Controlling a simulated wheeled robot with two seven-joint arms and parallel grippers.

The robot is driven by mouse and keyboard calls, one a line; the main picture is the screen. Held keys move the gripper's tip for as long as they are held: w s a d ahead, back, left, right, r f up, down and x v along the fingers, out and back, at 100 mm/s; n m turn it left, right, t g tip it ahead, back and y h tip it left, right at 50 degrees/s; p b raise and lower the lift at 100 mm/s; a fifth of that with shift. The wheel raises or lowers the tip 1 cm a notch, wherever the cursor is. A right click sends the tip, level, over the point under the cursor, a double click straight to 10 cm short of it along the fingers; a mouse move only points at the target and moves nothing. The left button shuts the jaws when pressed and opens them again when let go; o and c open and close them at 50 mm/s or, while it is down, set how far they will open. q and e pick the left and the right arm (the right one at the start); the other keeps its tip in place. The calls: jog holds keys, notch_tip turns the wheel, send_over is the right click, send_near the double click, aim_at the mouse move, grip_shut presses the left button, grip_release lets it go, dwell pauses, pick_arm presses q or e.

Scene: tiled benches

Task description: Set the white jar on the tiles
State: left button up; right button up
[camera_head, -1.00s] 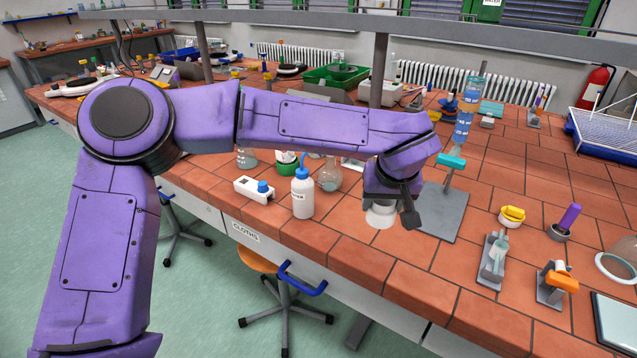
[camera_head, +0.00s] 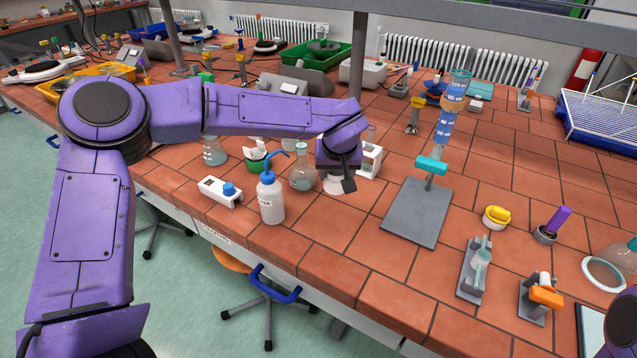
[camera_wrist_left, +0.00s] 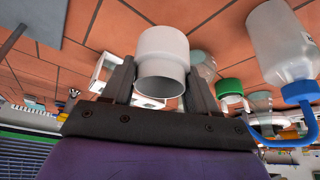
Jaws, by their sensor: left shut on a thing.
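The white jar (camera_head: 335,187) is mostly covered from above by my left gripper (camera_head: 341,176), which is shut on it. In the left wrist view the jar (camera_wrist_left: 163,55) sits between the two fingers (camera_wrist_left: 160,85), its wider end away from the palm. In the head view it is over the red-brown tiles (camera_head: 310,230) of the bench, between a conical flask and a grey stand base. I cannot tell whether its bottom touches the tiles. Part of my right arm (camera_head: 622,330) shows at the lower right edge; its gripper is out of view.
A wash bottle (camera_head: 271,202) and the conical flask (camera_head: 303,172) stand left of the jar. A white open frame (camera_head: 370,162) is close behind it on the right. The grey base (camera_head: 418,213) carries a blue column. Tiles in front of the jar are clear.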

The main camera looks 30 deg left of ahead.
pick_arm(q)
jog(key=a+f, duration=0.1)
jog(key=w+a+f, duration=0.1)
jog(key=f, duration=0.1)
jog(key=w+a+f, duration=0.1)
jog(key=shift+f+p, duration=0.3)
jog(key=shift+f, duration=0.1)
jog(key=shift+a+f, duration=0.2)
jog(key=shift+f, duration=0.05)
jog(key=f, duration=0.3)
jog(key=shift+a+f, duration=0.25)
jog(key=shift+w, duration=0.15)
jog(key=o, duration=1.1)
jog(key=shift+f, duration=0.15)
jog(key=shift+o, duration=0.2)
